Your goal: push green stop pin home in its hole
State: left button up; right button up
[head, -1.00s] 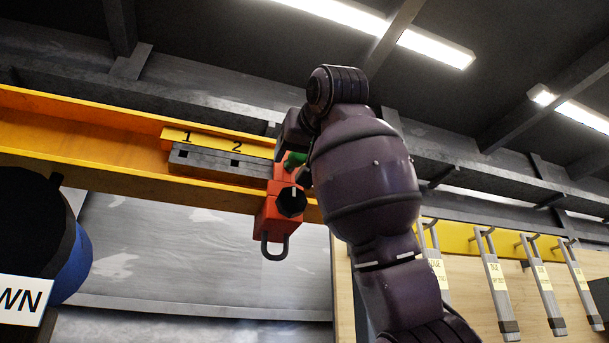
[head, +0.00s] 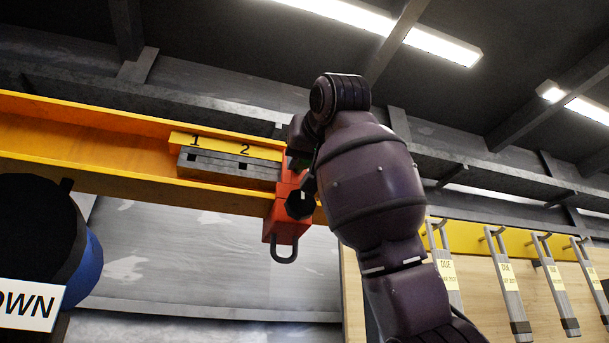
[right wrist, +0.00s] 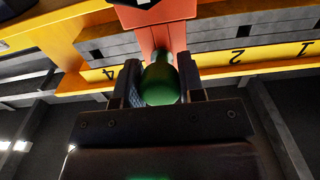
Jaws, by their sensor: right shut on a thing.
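The green stop pin (right wrist: 160,84) sits between the two fingers of my right gripper (right wrist: 160,78) in the right wrist view. The gripper is shut on it. The pin's far end meets the red trolley block (right wrist: 165,38), and its hole is hidden behind the pin, so I cannot tell how deep it sits. In the head view the red block (head: 281,208) hangs on the yellow beam (head: 110,135), with a black knob and a grey shackle below. My right gripper (head: 298,145) is at its upper right side and mostly hides the pin. My left gripper is not in view.
A grey slotted bar (head: 228,167) with a yellow strip numbered 1 and 2 runs along the beam, left of the block. A dark, blue-edged rounded object with a white label (head: 28,303) stands at lower left. Grey tagged handles (head: 501,280) hang at right.

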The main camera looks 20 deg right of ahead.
jog(key=shift+d, duration=0.1)
jog(key=shift+c, duration=0.5)
jog(key=shift+s, duration=0.15)
jog(key=s+b, duration=0.3)
jog(key=s, duration=0.2)
jog(key=shift+s+d, duration=0.15)
jog(key=shift+s, duration=0.25)
jog(key=shift+s+b, duration=0.75)
jog(key=shift+s, duration=1.1)
